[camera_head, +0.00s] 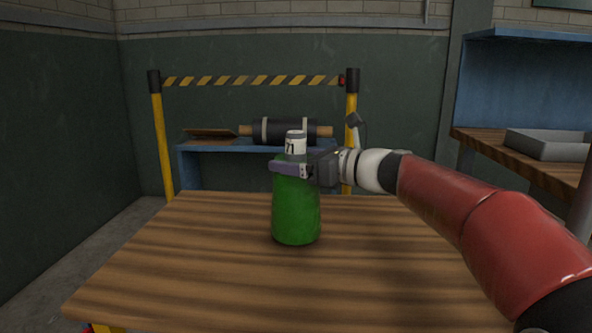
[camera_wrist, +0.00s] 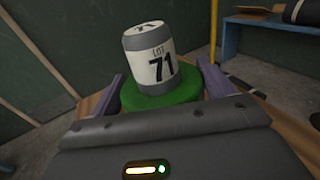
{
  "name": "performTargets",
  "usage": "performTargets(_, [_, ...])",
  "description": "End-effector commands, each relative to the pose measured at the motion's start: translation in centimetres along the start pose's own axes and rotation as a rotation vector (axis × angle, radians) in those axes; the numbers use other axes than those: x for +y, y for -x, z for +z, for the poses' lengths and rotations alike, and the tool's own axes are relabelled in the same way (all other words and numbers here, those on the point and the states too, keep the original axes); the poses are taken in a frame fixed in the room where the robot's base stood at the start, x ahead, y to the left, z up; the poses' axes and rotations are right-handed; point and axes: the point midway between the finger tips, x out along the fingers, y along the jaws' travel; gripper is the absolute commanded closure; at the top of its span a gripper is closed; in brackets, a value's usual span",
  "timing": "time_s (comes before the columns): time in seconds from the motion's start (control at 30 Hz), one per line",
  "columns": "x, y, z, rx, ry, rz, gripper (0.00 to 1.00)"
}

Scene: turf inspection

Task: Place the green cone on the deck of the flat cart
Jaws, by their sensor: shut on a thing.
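The green cone (camera_head: 296,215) is upright, with a rounded body and a white top. In the wrist view the cone's white cap (camera_wrist: 152,60) reads "LOT 71", with the green shoulder (camera_wrist: 160,101) below it. My gripper (camera_head: 291,170) is shut on the cone near its upper part, reaching in from the right. The wrist view shows a finger on each side of the cone. The cone's base appears over a wooden deck (camera_head: 190,265), which looks like the flat cart's. I cannot tell whether the base touches the wood.
A blue bench (camera_head: 222,149) with a dark roller (camera_head: 285,131) stands behind yellow posts (camera_head: 163,145) and a striped barrier (camera_head: 250,81). A grey tray (camera_head: 548,145) sits on a shelf at right. The deck around the cone is clear.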

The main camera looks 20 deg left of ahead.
Motion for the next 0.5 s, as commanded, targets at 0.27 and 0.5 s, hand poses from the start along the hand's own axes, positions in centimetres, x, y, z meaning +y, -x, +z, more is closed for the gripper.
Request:
performTargets(0.27, [0.07, -0.02, -0.51, -0.004, 0.002, 0.000, 0.87])
performTargets(0.5, [0.02, -0.04, -0.80, -0.001, 0.000, 0.000, 0.01])
